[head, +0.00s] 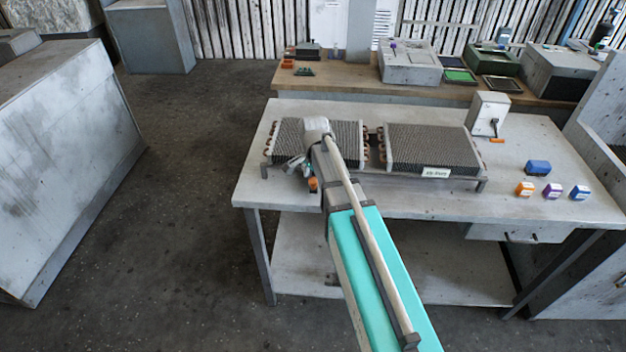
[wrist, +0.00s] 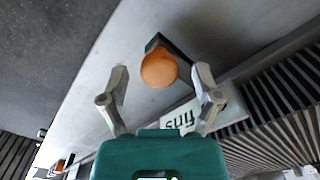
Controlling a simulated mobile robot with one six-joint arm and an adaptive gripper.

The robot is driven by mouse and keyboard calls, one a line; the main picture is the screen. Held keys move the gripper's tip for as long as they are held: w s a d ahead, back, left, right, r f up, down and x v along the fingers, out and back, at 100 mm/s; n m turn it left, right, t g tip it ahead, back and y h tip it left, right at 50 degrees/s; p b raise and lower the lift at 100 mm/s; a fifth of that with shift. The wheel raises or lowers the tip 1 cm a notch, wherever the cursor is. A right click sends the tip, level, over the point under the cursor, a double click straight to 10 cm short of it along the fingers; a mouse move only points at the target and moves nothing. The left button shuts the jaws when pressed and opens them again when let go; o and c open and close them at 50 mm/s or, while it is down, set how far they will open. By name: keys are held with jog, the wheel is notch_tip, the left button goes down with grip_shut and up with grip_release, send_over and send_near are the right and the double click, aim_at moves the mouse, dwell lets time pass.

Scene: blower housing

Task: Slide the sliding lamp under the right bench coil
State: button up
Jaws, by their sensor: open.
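Two finned coils stand side by side on the grey bench: the left coil (head: 290,140) and the right coil (head: 430,148), which has a white label on its front right. The sliding lamp appears to be the orange round knob (wrist: 159,69) on a dark arm in the wrist view. In the head view an orange spot (head: 313,185) shows at the left coil's front, partly hidden by my arm. My gripper (head: 297,165) is low at that front edge. In the wrist view my gripper (wrist: 160,82) is open, its fingers either side of the knob with gaps visible.
A white label (wrist: 190,118) reading "fins" lies beside the right finger. A grey box (head: 488,113) with an orange-tipped lever stands right of the coils. A blue box (head: 538,167) and several small coloured boxes sit at the bench's right. The front bench strip (head: 420,200) is clear.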

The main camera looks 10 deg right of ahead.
grip_shut()
dwell(0.3)
jog(key=shift+s, duration=0.1)
